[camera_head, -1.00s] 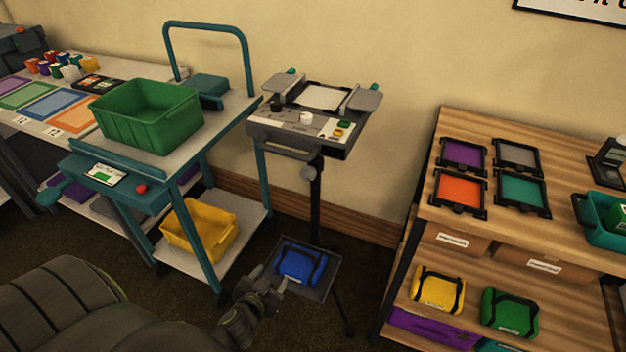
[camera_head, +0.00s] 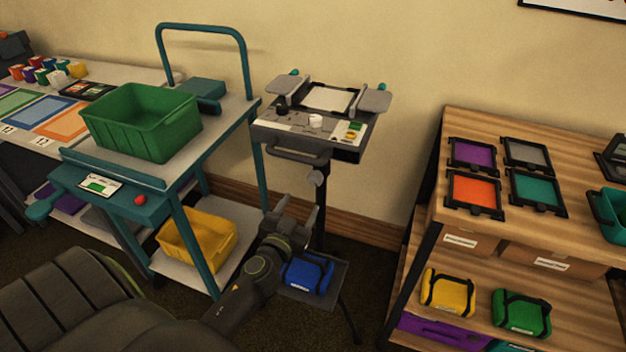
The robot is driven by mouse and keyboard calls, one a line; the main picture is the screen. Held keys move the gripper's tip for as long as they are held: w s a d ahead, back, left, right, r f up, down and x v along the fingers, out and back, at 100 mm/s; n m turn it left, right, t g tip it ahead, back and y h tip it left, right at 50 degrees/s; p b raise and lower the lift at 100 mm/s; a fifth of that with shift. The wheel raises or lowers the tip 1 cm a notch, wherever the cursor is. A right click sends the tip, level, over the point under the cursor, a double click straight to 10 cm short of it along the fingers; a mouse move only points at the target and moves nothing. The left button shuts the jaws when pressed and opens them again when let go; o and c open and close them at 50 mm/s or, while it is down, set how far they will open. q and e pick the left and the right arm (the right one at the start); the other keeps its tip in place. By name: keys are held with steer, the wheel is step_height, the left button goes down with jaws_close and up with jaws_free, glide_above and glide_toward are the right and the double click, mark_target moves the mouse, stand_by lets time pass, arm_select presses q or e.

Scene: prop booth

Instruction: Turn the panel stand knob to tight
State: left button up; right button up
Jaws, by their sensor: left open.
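The panel stand (camera_head: 305,141) stands in the middle, a grey control panel on a dark pole. A round grey knob (camera_head: 314,179) sits on its pole just below the panel. A white knob (camera_head: 315,121) is on the panel's top face. My left gripper (camera_head: 297,212) is open and empty, fingers pointing up, a little below and left of the grey knob, apart from it in the picture. The knob's marking is too small to read. My right gripper is not in view.
A blue pouch (camera_head: 307,273) lies on the stand's low tray (camera_head: 335,284). A teal cart (camera_head: 205,145) with a green bin (camera_head: 142,122) stands close on the left. A wooden shelf (camera_head: 424,200) with coloured frames stands on the right. Bare floor lies between stand and shelf.

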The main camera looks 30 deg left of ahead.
mark_target(313, 181)
arm_select(q)
steer(key=x, duration=1)
steer(key=shift+c, duration=0.5)
steer(key=c, duration=0.9)
